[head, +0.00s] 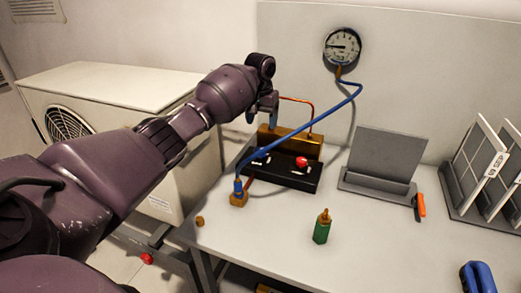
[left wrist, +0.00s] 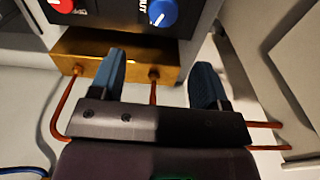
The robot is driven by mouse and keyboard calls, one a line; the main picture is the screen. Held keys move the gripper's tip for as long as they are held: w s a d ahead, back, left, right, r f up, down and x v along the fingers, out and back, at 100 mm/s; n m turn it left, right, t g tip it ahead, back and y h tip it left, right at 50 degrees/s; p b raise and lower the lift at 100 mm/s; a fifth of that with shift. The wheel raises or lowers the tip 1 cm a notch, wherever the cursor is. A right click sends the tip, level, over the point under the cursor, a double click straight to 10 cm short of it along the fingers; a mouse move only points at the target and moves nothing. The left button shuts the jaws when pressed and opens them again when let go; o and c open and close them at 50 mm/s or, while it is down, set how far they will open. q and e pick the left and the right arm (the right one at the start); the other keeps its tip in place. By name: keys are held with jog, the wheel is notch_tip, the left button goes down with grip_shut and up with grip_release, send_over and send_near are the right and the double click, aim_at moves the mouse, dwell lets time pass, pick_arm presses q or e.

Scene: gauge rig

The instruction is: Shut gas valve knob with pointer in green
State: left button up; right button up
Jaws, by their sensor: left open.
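The black valve box (head: 278,176) lies on the table before a brass block (head: 312,148). Its red knob (head: 302,162) shows in the head view and, cut off at the top, in the left wrist view (left wrist: 62,4). A blue knob (left wrist: 163,12) is beside it in the left wrist view; I cannot make it out in the head view. The round gauge (head: 342,46) is on the back panel; its needle and any green zone are too small to read. My left gripper (head: 263,115) is open and empty, above the brass block (left wrist: 110,55), its fingers (left wrist: 160,80) apart.
A blue hose (head: 300,127) crosses from the gauge to a brass fitting (head: 239,199). Copper pipes (left wrist: 153,90) are near my left fingers. A green bottle-like piece (head: 322,227), grey stand (head: 376,185), orange-handled tool (head: 421,206) and panel rack (head: 465,190) stand right. The front table is mostly clear.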

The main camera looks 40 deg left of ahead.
pick_arm(q)
jog(key=b, duration=0.1)
send_over(260, 150)
notch_tip(260, 150, down, 6)
jog(key=shift+r, duration=0.25)
notch_tip(260, 150, down, 4)
jog(key=shift+r+b, duration=0.15)
jog(key=shift+b, duration=0.35)
jog(key=shift+f, duration=0.85)
pick_arm(e)
notch_tip(260, 150, down, 2)
jog(key=shift+s+a+f, duration=0.1)
jog(key=shift+s, duration=0.05)
pick_arm(q)
jog(key=shift+c, duration=0.3)
pick_arm(e)
jog(key=shift+s, duration=0.1)
pick_arm(q)
jog(key=c, duration=0.9)
jog(key=shift+r, duration=0.1)
